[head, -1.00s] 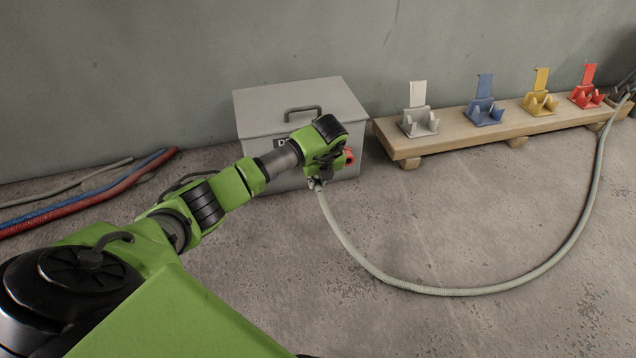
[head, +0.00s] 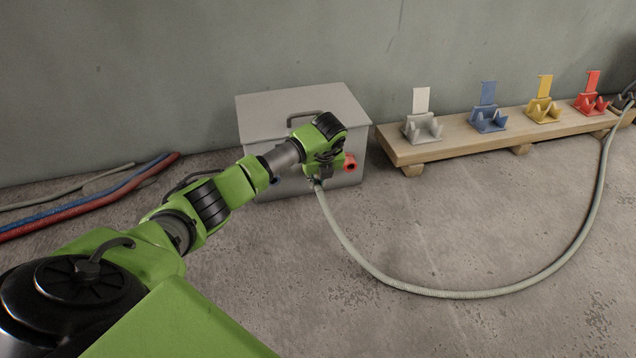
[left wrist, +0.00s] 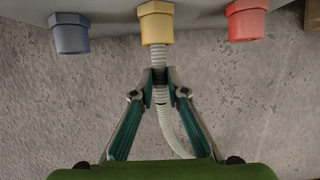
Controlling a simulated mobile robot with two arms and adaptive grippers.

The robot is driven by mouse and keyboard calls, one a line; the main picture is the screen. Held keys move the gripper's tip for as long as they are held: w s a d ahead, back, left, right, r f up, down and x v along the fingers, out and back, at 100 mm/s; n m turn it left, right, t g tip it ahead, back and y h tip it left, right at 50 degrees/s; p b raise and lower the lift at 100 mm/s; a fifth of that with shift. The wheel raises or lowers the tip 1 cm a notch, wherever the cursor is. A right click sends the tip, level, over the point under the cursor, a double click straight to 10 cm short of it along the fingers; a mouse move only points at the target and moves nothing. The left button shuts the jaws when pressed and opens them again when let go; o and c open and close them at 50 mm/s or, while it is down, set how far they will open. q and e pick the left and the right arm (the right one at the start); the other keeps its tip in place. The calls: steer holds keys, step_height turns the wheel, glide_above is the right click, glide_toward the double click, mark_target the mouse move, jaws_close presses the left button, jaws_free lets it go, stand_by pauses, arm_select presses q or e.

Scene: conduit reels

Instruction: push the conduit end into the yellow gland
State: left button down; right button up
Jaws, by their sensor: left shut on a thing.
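My left gripper (head: 316,182) is shut on the grey ribbed conduit (head: 372,262) in front of the grey box (head: 256,122). In the left wrist view, the gripper (left wrist: 160,78) holds the conduit just behind its end. The conduit end (left wrist: 158,58) points at the yellow gland (left wrist: 155,22) and meets its lower rim, in line with it. I cannot tell how deep the end sits inside. In the head view my gripper hides the yellow gland. My right gripper is not in view.
A blue gland (left wrist: 72,34) and a red gland (left wrist: 246,20) flank the yellow one. A wooden plank (head: 455,148) carries white, blue, yellow and red cradles. Red and blue conduits (head: 90,195) lie at left. The front floor is clear apart from the conduit loop.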

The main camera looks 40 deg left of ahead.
arm_select(q)
steer(key=shift+w, duration=0.1)
steer(key=c, duration=1.9)
jaws_free()
steer(key=o, duration=0.9)
steer(key=shift+c, duration=0.2)
steer(key=shift+d, duration=0.1)
